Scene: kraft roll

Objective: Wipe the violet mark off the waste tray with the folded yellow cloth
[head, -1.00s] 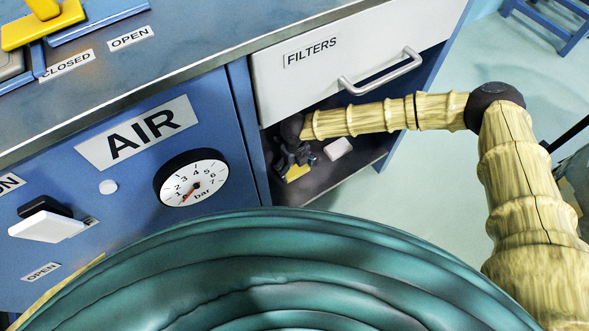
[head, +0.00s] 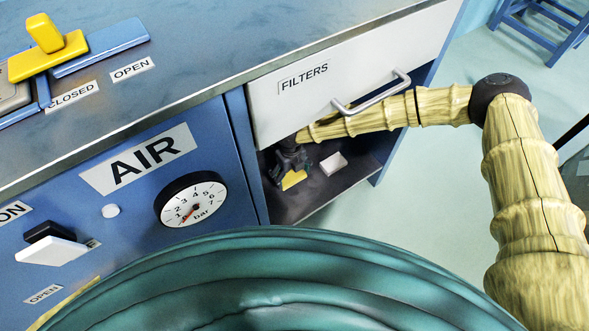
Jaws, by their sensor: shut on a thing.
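My gripper (head: 291,171) is inside the open bay under the FILTERS drawer, pointing down. It is shut on the folded yellow cloth (head: 293,180), of which a small yellow patch shows below the fingers. The cloth is low, close to the dark bottom surface (head: 312,198) of the bay; I cannot tell whether it touches. That dark surface may be the waste tray, but its outline is not clear. No violet mark can be made out; the gripper, cloth and shade hide part of the surface.
A small white block (head: 333,163) lies right of my gripper in the bay. The drawer (head: 340,70) with its bar handle (head: 372,94) is just above my arm. The blue AIR panel (head: 120,205) with a gauge (head: 190,200) is left. Open floor is at right.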

